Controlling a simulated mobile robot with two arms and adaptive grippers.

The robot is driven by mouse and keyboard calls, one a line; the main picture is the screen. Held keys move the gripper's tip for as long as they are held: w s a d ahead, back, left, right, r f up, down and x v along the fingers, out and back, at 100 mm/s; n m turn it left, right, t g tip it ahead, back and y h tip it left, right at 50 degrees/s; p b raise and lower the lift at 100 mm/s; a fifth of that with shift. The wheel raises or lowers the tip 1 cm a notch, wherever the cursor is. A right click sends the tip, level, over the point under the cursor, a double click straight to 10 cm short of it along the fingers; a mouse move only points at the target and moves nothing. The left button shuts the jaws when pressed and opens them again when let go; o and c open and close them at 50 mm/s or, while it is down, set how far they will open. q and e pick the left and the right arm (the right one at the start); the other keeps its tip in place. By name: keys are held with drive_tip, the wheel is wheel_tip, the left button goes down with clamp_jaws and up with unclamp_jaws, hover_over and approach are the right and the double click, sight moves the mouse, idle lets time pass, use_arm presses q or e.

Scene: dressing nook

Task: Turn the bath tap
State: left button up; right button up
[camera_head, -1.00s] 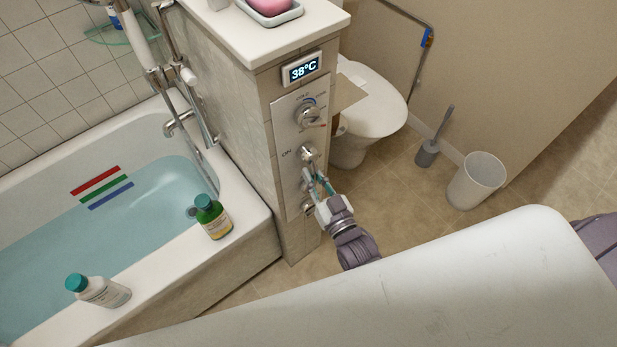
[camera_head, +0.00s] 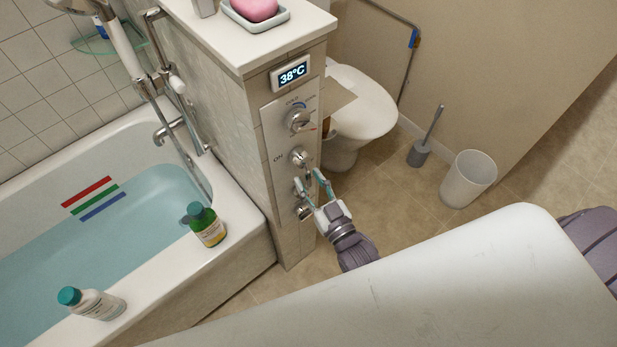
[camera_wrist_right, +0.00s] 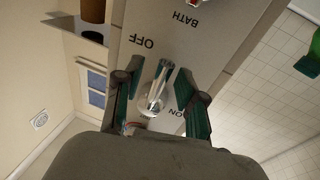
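The tap panel (camera_head: 283,178) is on the end of the tiled half wall, with several chrome controls one above another. My right gripper (camera_head: 309,178) is in front of its lower part, fingers spread. In the right wrist view, which is upside down, a shiny tap handle (camera_wrist_right: 158,88) stands between the two open fingers, with gaps visible on both sides. "OFF" and "ON" are printed beside it, and "BATH" (camera_wrist_right: 186,20) is on the panel past it. I cannot tell whether that word belongs to this handle. My left gripper is not in view.
The filled bathtub (camera_head: 246,212) is at the left, with a green bottle (camera_head: 208,226) and a white bottle (camera_head: 95,303) on its rim. A display (camera_head: 291,74) reads 38°C. A toilet (camera_head: 362,105), brush (camera_head: 420,153) and bin (camera_head: 468,180) stand right. A white surface (camera_head: 430,290) fills the foreground.

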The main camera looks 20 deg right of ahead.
drive_tip(key=s+d, duration=0.1)
drive_tip(key=s, duration=0.9)
drive_tip(key=shift+s+d+f, duration=0.4)
drive_tip(key=shift+f, duration=0.05)
drive_tip(key=s+f+g, duration=0.3)
drive_tip(key=f, duration=0.7)
drive_tip(key=s+d+f+g+h, duration=0.1)
drive_tip(key=s+f+g, duration=0.25)
drive_tip(key=f, duration=0.55)
drive_tip(key=s+f+g, duration=0.3)
drive_tip(key=f+g, duration=0.1)
drive_tip(key=f, duration=0.6)
drive_tip(key=s+d+f+g+h, duration=0.1)
drive_tip(key=s+d+f+g, duration=0.1)
drive_tip(key=s+f, duration=0.3)
drive_tip(key=s+d+f+g+h, duration=0.1)
drive_tip(key=s+d+f+g, duration=0.2)
drive_tip(key=s, duration=0.9)
wheel_tip(320, 180, down, 4)
drive_tip(key=shift+r+g, duration=0.25)
drive_tip(key=shift+g, duration=0.9)
